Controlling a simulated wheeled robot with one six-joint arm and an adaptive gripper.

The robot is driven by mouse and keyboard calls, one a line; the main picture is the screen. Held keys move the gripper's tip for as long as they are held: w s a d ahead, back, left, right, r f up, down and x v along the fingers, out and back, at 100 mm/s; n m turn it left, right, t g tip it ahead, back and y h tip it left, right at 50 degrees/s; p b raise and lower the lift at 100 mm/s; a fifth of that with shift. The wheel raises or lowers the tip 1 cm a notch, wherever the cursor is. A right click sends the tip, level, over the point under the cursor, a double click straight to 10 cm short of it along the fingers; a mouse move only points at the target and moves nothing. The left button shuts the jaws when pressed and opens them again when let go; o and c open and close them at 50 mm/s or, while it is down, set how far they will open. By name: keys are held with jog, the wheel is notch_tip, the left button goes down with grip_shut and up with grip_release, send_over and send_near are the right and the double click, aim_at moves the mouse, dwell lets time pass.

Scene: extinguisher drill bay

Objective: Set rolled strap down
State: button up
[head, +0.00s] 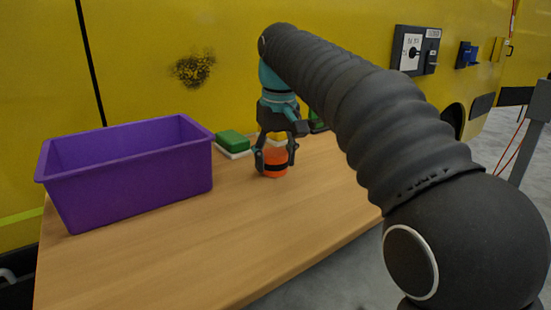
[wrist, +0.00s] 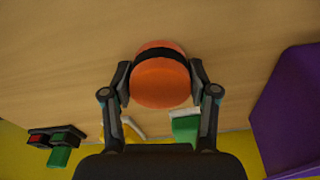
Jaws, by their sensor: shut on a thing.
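The rolled strap is an orange cylinder with a black band (head: 275,166). In the head view it is at or just above the wooden table (head: 190,250), towards the back; I cannot tell whether it touches the wood. It also shows in the wrist view (wrist: 160,84), between the two fingers. My gripper (head: 275,160) points down and is shut on the strap, one finger on each side. In the wrist view the gripper (wrist: 160,85) holds it near its middle. The strap's underside is hidden.
A purple bin (head: 130,170) stands on the table to the left. A green-and-white block (head: 233,143) lies behind the strap, with a yellow item (wrist: 132,130) and a green, black and red item (wrist: 58,142) nearby. The table front is clear. A yellow vehicle wall stands behind.

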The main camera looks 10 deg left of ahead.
aim_at(279, 155)
jog(key=o, duration=1.4)
jog(key=shift+f, duration=0.1)
jog(key=shift+o, duration=0.2)
jog(key=r, duration=0.3)
jog(key=r+p, duration=0.1)
jog(key=r, duration=0.3)
jog(key=s+r, duration=0.1)
jog(key=r, duration=0.3)
jog(key=shift+d, duration=0.4)
jog(key=shift+r, duration=0.55)
jog(key=shift+s, duration=0.1)
jog(key=shift+d, duration=0.1)
